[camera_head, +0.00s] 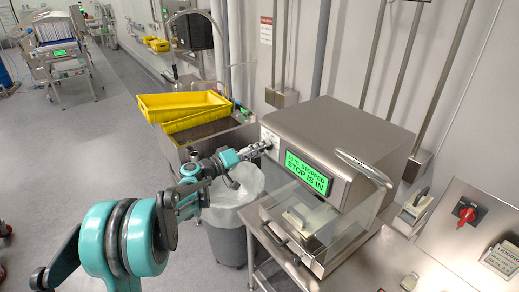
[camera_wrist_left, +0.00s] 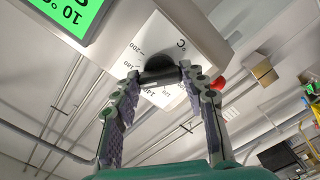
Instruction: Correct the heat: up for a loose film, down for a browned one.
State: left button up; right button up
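The steel heat tunnel (camera_head: 345,130) stands at the right. Its green display (camera_head: 307,174) reads STOPPED and STOP IS IN; the first characters are hard to read. My left gripper (camera_head: 262,148) is at the tunnel's left end. In the left wrist view my left gripper (camera_wrist_left: 161,77) has its fingertips on both sides of a dark knob (camera_wrist_left: 162,78), apparently closed on it. The white scale (camera_wrist_left: 150,43) shows a C and numbers such as 200; fingers and knob hide part of it. My right gripper is out of view.
A grey lined waste bin (camera_head: 226,235) stands below my left arm. A panel with a red rotary switch (camera_head: 467,213) is at the right. A red part (camera_wrist_left: 218,83) shows beside a finger. The left floor is mostly clear.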

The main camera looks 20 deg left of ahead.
pick_arm(q)
jog(key=c, duration=0.3)
jog(key=shift+n, duration=1.8)
jog(key=o, duration=1.2)
jog(key=shift+c, duration=0.2)
jog(key=shift+s+a, duration=0.1)
jog(key=v, duration=1.1)
jog(key=shift+s+a, duration=0.25)
jog(key=shift+s, duration=0.05)
